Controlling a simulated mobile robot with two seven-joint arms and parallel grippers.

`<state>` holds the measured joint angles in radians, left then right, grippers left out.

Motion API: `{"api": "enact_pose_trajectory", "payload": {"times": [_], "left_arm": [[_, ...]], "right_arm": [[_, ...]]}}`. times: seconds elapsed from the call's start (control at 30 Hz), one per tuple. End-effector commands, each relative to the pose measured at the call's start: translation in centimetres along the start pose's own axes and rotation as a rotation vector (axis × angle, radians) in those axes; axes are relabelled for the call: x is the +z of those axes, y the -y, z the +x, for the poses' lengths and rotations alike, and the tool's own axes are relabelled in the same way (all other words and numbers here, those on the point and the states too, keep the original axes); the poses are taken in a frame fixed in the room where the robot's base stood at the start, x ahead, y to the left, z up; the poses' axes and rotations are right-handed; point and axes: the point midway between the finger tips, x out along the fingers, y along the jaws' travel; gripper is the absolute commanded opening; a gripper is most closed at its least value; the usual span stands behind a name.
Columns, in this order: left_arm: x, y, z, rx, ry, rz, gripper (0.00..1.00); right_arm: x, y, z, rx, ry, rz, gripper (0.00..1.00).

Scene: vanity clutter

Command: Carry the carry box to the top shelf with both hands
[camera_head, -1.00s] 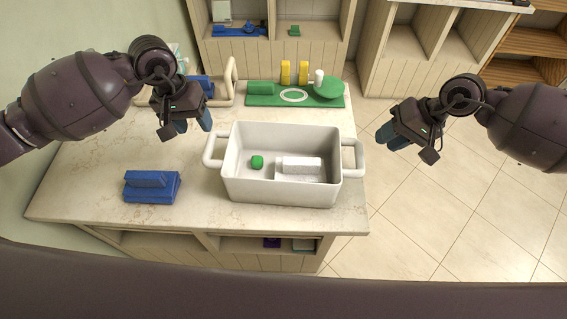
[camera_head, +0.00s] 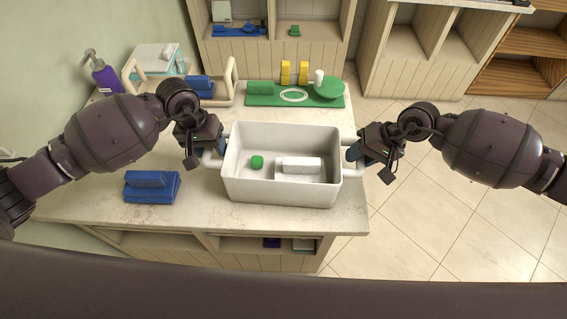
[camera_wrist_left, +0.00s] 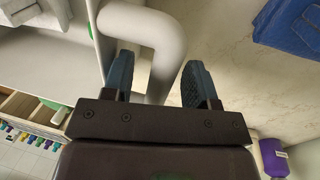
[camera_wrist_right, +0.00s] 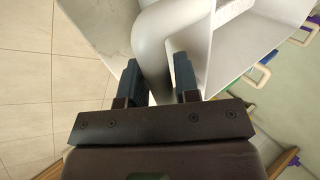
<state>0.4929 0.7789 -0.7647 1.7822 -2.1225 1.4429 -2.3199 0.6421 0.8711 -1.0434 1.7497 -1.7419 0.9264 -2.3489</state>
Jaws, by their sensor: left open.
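The white carry box (camera_head: 282,190) stands upright on the counter, with a handle at each end. Inside lie a small green object (camera_head: 257,162) and a white block (camera_head: 300,166). My left gripper (camera_head: 205,158) is at the left handle; in the left wrist view its open fingers (camera_wrist_left: 155,80) stand on either side of the handle bar (camera_wrist_left: 158,45). My right gripper (camera_head: 356,156) is at the right handle; in the right wrist view its fingers (camera_wrist_right: 160,82) are apart, with the handle (camera_wrist_right: 152,48) between them. Contact with the handles cannot be told.
A blue object (camera_head: 152,188) lies on the counter (camera_head: 100,160) front left. A green tray (camera_head: 270,100) with items is behind the box, and a beige-handled rack (camera_head: 228,80) is back left. A purple bottle (camera_head: 105,76) stands far left. Open shelving (camera_head: 270,55) stands behind.

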Motion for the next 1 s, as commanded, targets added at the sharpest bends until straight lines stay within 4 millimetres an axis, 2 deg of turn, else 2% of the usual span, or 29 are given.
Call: {"api": "enact_pose_trajectory", "payload": {"times": [0.2,0.53,0.73,0.9,1.0], "left_arm": [[0.0,0.0,1.4,0.0,0.0,0.001,0.53],[0.0,0.0,1.6,0.0,-0.001,0.001,0.53],[0.0,0.0,1.6,0.0,-0.001,0.001,0.24],[0.0,0.0,1.6,-0.001,-0.001,0.001,0.0],[0.0,0.0,1.5,0.0,-0.001,0.001,0.0]], "right_arm": [[0.0,0.0,1.5,0.0,0.0,-0.001,0.29],[0.0,0.0,1.6,0.0,0.0,-0.001,0.29],[0.0,0.0,1.6,0.0,0.0,-0.001,0.0],[0.0,0.0,1.6,0.0,0.0,-0.001,0.0],[0.0,0.1,1.6,-0.001,-0.001,-0.001,0.0]]}}
